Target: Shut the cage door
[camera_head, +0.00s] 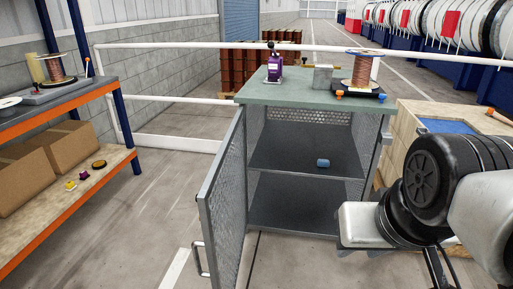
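The cage door (223,200) is a grey framed mesh panel. It stands wide open at the left front of the cage cabinet (249,103), swung out toward me. A pale bar handle (199,260) is on its left face, near the free edge. The cabinet front is open. Inside, a small blue cylinder (323,163) lies on the middle shelf. My arm reaches in from the right, with its white and black end at the right front of the cabinet, well apart from the door. I cannot make out my gripper's fingers or anything held.
A purple tool (275,67), a grey metal block (323,77) and a copper spool (363,70) stand on the cabinet top. A wooden crate (402,150) is close on the right. An orange-edged shelf rack (70,195) is at left. Floor between rack and door is clear.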

